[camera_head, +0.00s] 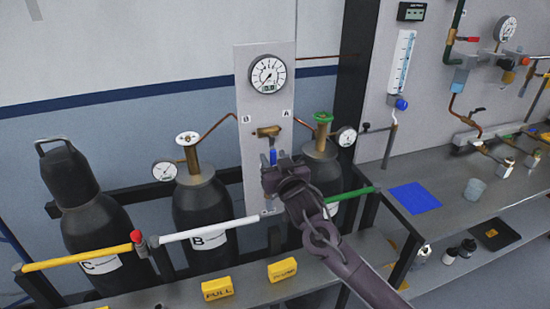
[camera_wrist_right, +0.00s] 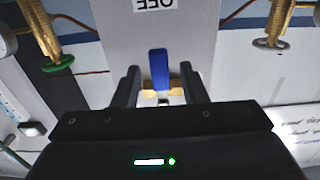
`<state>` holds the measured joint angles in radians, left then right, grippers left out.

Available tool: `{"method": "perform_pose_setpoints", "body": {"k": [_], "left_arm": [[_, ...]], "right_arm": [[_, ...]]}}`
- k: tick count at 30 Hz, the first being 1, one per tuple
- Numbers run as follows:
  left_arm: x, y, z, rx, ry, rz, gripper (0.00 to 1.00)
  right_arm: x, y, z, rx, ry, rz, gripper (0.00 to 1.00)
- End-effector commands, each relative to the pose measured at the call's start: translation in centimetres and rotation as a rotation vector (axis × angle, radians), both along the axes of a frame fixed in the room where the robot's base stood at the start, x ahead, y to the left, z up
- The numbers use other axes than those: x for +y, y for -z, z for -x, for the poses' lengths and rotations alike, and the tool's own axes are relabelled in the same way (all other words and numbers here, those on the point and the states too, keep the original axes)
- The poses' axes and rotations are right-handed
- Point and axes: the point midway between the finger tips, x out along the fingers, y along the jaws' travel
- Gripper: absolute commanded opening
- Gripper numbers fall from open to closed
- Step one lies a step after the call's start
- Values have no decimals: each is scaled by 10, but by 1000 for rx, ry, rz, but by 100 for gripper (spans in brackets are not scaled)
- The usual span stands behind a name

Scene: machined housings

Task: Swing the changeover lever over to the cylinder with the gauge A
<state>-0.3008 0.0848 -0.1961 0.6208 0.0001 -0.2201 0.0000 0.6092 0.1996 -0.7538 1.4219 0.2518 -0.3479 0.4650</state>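The changeover valve (camera_head: 268,131) is a brass body on a pale panel between labels B (camera_head: 245,118) and A (camera_head: 286,113). Its blue lever (camera_head: 273,157) points down. My right gripper (camera_head: 271,168) is at the lever. In the right wrist view, which is upside down, the lever (camera_wrist_right: 159,68) stands between the two open fingers (camera_wrist_right: 160,84), with a gap on both sides and an OFF label (camera_wrist_right: 155,4) beyond its tip. The right cylinder (camera_head: 322,170), under A, has a green handwheel (camera_head: 323,117) and a gauge (camera_head: 346,136). My left gripper is out of view.
Cylinder B (camera_head: 200,205) has a white handwheel and a gauge (camera_head: 165,170). Capped cylinder C (camera_head: 95,215) stands at left. A round gauge (camera_head: 267,74) tops the panel. Coloured rail bars (camera_head: 205,230) cross before the cylinders. A bench (camera_head: 445,200) lies right.

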Motion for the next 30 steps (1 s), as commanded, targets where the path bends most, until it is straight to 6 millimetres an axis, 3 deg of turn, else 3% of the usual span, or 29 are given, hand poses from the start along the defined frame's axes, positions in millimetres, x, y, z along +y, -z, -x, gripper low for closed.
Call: {"method": "perform_pose_setpoints", "body": {"k": [6,15,30], "left_arm": [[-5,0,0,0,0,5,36],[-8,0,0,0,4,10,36],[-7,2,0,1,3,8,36]], "right_arm": [[0,0,0,0,0,0,39],[0,0,0,0,0,0,0],[-2,1,-1,-13,0,41,0]]}}
